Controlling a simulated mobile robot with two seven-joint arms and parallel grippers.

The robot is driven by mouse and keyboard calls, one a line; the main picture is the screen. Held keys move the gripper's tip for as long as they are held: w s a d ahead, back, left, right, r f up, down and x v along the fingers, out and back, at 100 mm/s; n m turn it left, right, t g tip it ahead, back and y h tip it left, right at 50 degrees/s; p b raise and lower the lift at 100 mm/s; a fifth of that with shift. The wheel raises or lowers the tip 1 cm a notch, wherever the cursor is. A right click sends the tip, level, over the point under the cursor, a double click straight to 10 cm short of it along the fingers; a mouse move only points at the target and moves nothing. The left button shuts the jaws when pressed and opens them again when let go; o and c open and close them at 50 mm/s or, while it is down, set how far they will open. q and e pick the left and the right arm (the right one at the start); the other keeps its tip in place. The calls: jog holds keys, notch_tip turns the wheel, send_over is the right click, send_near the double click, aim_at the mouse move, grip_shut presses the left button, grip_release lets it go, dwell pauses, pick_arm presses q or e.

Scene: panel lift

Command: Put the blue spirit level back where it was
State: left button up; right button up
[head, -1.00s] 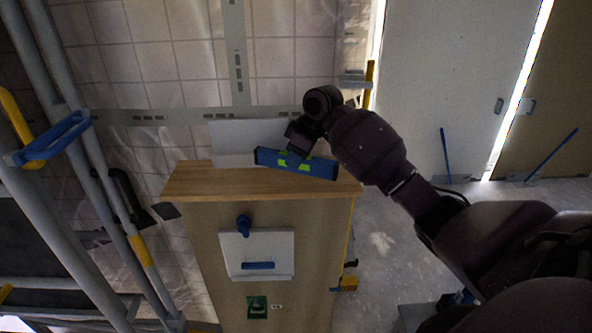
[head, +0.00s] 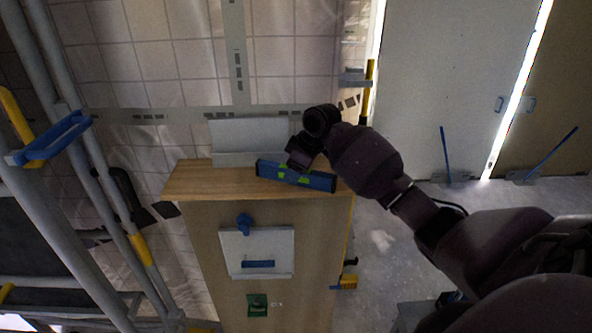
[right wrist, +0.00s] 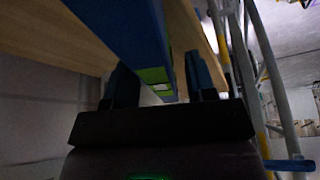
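The blue spirit level (head: 322,183) with green-yellow marks lies on the wooden top (head: 205,182) of a cabinet, slightly slanted, near its right end. It seems to rest on the top. My right gripper (head: 298,160) reaches down over the level's middle from the right. In the right wrist view the level (right wrist: 128,28) runs between the two fingers (right wrist: 163,85). The fingers stand apart, with a narrow gap beside the level at the right finger, so the gripper looks open around it. My left gripper is not in view.
A pale upright panel (head: 247,138) stands behind the level, against the tiled wall. The cabinet front carries a white plate (head: 240,245) with blue parts and a green item (head: 257,306). Grey scaffold poles (head: 75,165) stand at left. The left part of the wooden top is clear.

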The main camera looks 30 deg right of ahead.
pick_arm(q)
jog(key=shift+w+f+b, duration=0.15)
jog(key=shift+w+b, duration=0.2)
jog(key=shift+b, duration=0.3)
pick_arm(e)
jog(key=v, duration=1.2)
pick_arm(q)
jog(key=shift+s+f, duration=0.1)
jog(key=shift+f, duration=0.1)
